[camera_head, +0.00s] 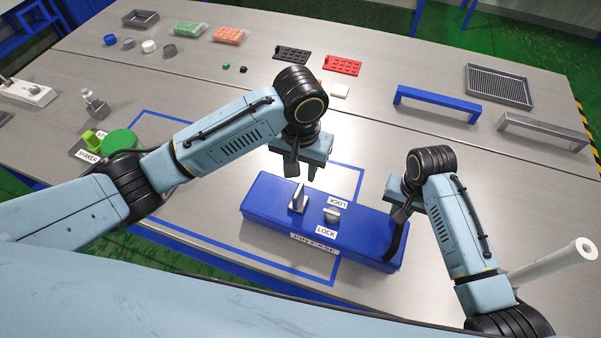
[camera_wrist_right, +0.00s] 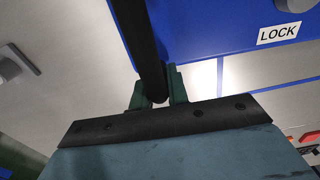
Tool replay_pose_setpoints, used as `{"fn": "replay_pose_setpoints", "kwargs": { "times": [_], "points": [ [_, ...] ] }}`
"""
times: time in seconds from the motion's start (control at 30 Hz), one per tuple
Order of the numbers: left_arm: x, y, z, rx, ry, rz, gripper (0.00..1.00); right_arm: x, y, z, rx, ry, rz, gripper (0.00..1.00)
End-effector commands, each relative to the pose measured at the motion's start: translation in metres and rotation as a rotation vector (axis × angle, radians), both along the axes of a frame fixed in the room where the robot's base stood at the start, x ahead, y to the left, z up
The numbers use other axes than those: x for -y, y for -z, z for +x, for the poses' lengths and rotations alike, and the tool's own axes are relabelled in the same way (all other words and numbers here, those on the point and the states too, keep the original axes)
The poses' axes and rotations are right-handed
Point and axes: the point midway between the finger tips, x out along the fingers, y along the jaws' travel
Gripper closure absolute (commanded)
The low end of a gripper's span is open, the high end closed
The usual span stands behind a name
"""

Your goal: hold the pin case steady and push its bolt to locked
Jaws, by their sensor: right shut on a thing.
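The blue pin case (camera_head: 275,215) lies on the table, partly inside a blue outline. A grey upright bolt knob (camera_head: 298,198) stands on its top, left of a smaller grey catch (camera_head: 332,214). LOCK labels (camera_head: 326,231) sit in front of and behind the catch, and one shows in the right wrist view (camera_wrist_right: 279,32). My right gripper (camera_wrist_right: 158,88) is shut on the case's black handle (camera_wrist_right: 146,45) at the right end. My left gripper (camera_head: 312,174) hangs above the case's back edge, behind the knob and apart from it; its finger opening is unclear.
A blue bar handle (camera_head: 437,103) and a grey one (camera_head: 543,130) stand at the back right, near a ribbed tray (camera_head: 499,86). A white cylinder (camera_head: 555,268) is right of my right arm. A green round shaker part (camera_head: 119,142) is at left.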

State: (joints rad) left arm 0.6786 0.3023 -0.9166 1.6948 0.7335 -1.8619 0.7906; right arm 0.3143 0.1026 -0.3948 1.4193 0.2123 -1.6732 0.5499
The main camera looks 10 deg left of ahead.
Motion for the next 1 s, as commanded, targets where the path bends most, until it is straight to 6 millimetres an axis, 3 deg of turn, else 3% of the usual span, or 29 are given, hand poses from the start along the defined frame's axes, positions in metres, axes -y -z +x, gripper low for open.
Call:
{"fn": "replay_pose_setpoints", "kwargs": {
  "times": [0.33, 0.37, 0.53, 0.83, 1.0],
  "points": [
    [0.000, -0.001, 0.000, 0.000, 0.000, 0.000, 0.65, 0.000, -0.001, 0.001, 0.003, 0.001, -0.001, 1.00],
    [0.000, -0.001, 0.000, 0.000, 0.000, 0.000, 0.65, 0.000, -0.001, 0.001, 0.003, 0.001, -0.001, 0.81],
    [0.000, -0.001, 0.000, 0.000, 0.001, 0.000, 0.65, 0.000, -0.001, 0.001, 0.002, 0.001, 0.000, 0.59],
    [0.000, -0.001, 0.000, 0.000, 0.001, 0.000, 0.65, 0.000, -0.001, 0.000, 0.001, 0.000, 0.000, 0.58],
    [0.000, -0.001, 0.000, 0.000, 0.000, 0.000, 0.65, 0.000, -0.019, 0.002, 0.005, 0.000, 0.001, 0.58]
  ]
}}
